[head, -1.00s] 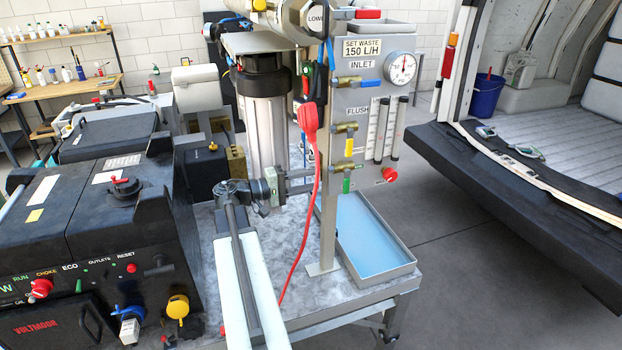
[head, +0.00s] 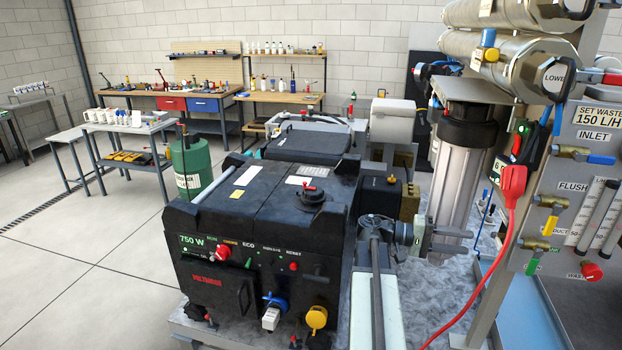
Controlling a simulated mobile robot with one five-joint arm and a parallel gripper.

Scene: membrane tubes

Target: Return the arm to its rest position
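My arm (head: 376,300) reaches up from the bottom of the head view, between the black generator and the filter stand. Its wrist bends to the right at the top. My gripper (head: 466,242) points right, in front of the lower part of the clear filter housing (head: 457,175). Its two thin fingers look apart, with nothing visible between them. Whether the fingers touch the housing cannot be told.
The generator (head: 225,235) stands close on the left of my arm. The filter stand with its panel (head: 590,150), red-handled cable (head: 512,185) and blue tray (head: 520,310) is on the right. Workbenches (head: 200,95) line the back wall. Open floor (head: 80,240) lies to the left.

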